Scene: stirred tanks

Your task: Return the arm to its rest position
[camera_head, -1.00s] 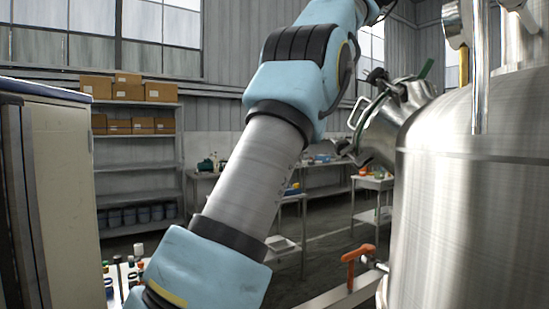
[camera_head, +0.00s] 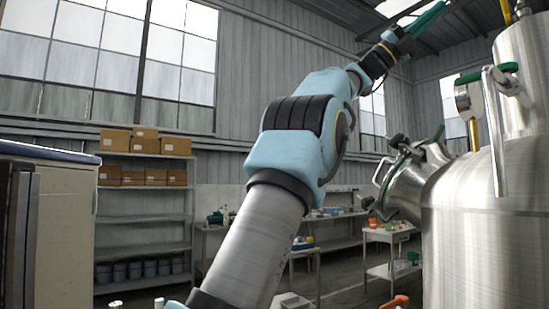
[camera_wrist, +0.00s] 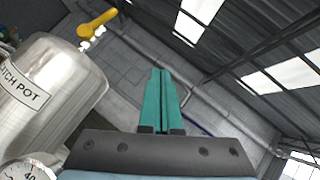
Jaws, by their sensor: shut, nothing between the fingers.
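My gripper (camera_wrist: 162,75) shows in the wrist view as two green fingers pressed together, with nothing between them. It points up toward the ceiling and wall. In the head view my gripper (camera_head: 428,18) is at the top right, at the end of my raised blue and grey arm, above the steel tank (camera_head: 485,225). It is apart from the tank and touches nothing that I can see.
A steel vessel marked "...TCH POT" (camera_wrist: 45,85) with a yellow valve handle (camera_wrist: 97,23) and a gauge (camera_wrist: 28,170) stands at left in the wrist view. Shelves with cardboard boxes (camera_head: 145,145) and work tables (camera_head: 390,236) stand behind. The air around the gripper is clear.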

